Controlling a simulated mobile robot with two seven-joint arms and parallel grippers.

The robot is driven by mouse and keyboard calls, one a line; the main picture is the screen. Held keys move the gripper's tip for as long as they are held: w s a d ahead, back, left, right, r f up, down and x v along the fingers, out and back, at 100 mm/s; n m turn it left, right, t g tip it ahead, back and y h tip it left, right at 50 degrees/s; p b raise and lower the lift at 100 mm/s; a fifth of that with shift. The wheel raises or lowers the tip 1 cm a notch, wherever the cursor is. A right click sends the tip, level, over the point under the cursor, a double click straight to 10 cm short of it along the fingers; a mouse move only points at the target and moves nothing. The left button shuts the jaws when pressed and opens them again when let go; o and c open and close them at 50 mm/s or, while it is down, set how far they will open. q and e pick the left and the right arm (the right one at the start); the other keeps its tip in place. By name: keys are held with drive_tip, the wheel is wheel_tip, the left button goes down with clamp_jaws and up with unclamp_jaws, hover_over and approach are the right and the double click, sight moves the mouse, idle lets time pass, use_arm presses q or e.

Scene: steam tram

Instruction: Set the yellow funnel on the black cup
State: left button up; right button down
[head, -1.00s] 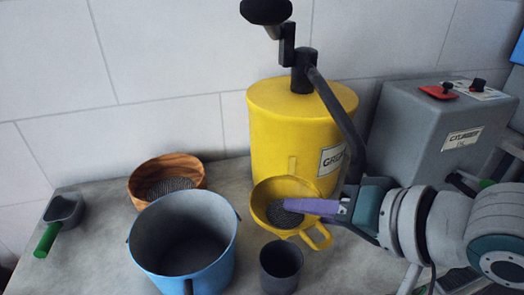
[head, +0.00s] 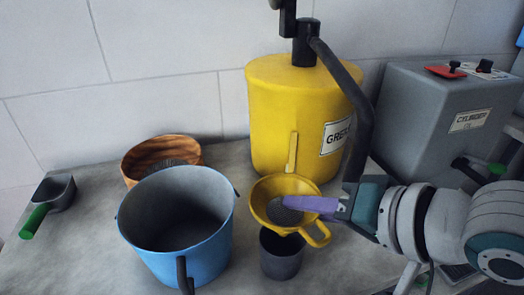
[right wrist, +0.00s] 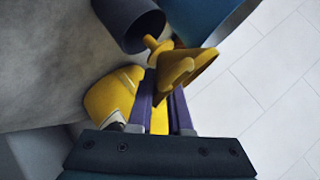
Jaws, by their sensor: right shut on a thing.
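The yellow funnel (head: 257,208) has a mesh inside its bowl and a handle at its lower right. My right gripper (head: 292,203) is shut on the funnel at its right side, with purple fingers over the bowl. The black cup (head: 281,262) stands upright on the counter, and the funnel overlaps its back rim in the head view. In the right wrist view, the funnel's spout (right wrist: 157,47) points toward the cup's mouth (right wrist: 143,27). I cannot tell whether they touch. My left gripper is not in view.
A blue bucket (head: 190,250) stands left of the cup, with a wooden bowl (head: 150,152) behind it. A yellow grease tank (head: 285,105) stands behind the funnel. A grey cylinder box (head: 415,120) is at right. A green-handled scoop (head: 58,190) lies far left.

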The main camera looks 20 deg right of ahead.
drive_tip(key=shift+s+p, duration=0.1)
drive_tip(key=shift+p, duration=0.3)
idle(0.6)
idle(0.3)
drive_tip(key=shift+f, duration=0.1)
idle(0.5)
drive_tip(key=shift+f, duration=0.3)
drive_tip(key=shift+f, duration=0.35)
drive_tip(key=shift+f+b, duration=0.35)
drive_tip(key=shift+b, duration=0.1)
drive_tip(key=shift+f, duration=0.35)
drive_tip(key=shift+f+b, duration=0.1)
drive_tip(key=shift+b, duration=0.2)
